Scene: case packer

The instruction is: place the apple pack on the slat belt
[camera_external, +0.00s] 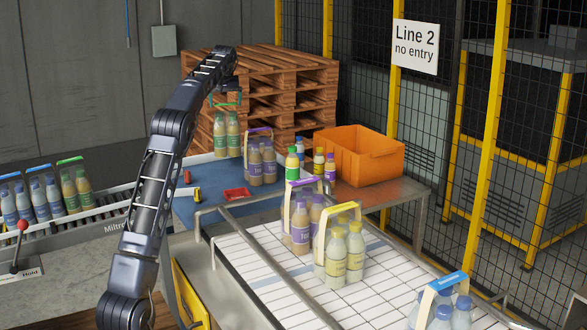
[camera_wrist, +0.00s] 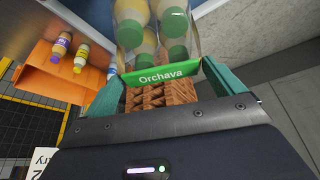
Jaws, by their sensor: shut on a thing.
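My gripper (camera_external: 227,97) is shut on the green handle of a pack of green-capped bottles (camera_external: 226,133) at the back of the work area. In the wrist view the green strip (camera_wrist: 160,78) reads "Orchava" and lies between the two teal fingers of my gripper (camera_wrist: 165,82). The bottles (camera_wrist: 148,32) hang off the strip. The flavour on their labels cannot be read. The pack is upright, in the air near the blue table's back edge. The white slat belt (camera_external: 262,272) is nearer the camera, carrying purple-, yellow- and blue-topped packs.
A purple-handled pack (camera_external: 262,160) stands on the blue surface (camera_external: 190,208), beside the held pack. An orange crate (camera_external: 372,160), loose bottles and a red tray (camera_external: 237,194) are close by. Metal rails (camera_external: 228,270) border the belt. More packs stand on the left roller conveyor (camera_external: 95,222).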

